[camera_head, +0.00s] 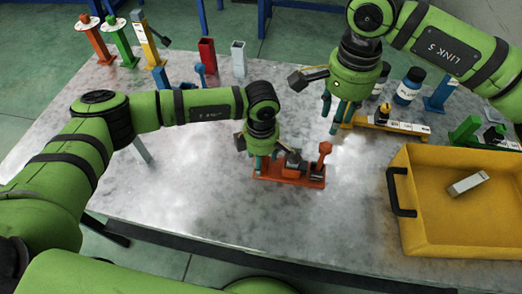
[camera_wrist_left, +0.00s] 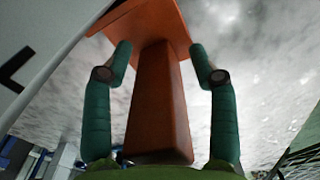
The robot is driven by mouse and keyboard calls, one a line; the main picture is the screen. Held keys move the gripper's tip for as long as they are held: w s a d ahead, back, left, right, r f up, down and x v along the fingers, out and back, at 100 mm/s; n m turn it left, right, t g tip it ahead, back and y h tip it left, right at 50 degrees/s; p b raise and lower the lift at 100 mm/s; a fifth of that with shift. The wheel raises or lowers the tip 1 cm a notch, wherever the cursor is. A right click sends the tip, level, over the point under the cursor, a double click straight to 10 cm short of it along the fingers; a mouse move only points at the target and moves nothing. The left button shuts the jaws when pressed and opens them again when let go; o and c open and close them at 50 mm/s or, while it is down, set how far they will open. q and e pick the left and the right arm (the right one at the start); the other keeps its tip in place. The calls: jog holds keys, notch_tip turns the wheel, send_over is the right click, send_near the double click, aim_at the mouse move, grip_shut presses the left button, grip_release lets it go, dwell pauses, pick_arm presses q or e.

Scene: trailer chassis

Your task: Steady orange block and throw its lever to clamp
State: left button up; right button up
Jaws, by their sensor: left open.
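The orange block (camera_head: 290,178) is a low orange base with an upright at its right end and a dark part in the middle. It sits on the grey metal table, right of centre. My left gripper (camera_head: 262,168) is over its left end, pointing down. In the left wrist view, an orange upright part (camera_wrist_left: 160,105) stands between the two green fingers of my left gripper (camera_wrist_left: 160,62), which are apart. My right gripper (camera_head: 332,122) hangs above the table, behind and right of the block, with its fingers apart and nothing between them. The lever's exact position is hard to tell.
A yellow bin (camera_head: 445,160) with a black handle and a grey block (camera_head: 468,183) inside stands at the right. Coloured stands (camera_head: 118,42) line the back left. The table's front left is clear.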

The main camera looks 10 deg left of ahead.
pick_arm(q)
jog(key=shift+f, duration=0.15)
grip_shut()
jog(key=shift+o, duration=0.6)
grip_release()
notch_tip(320, 180, up, 12)
jog(key=shift+r, duration=0.1)
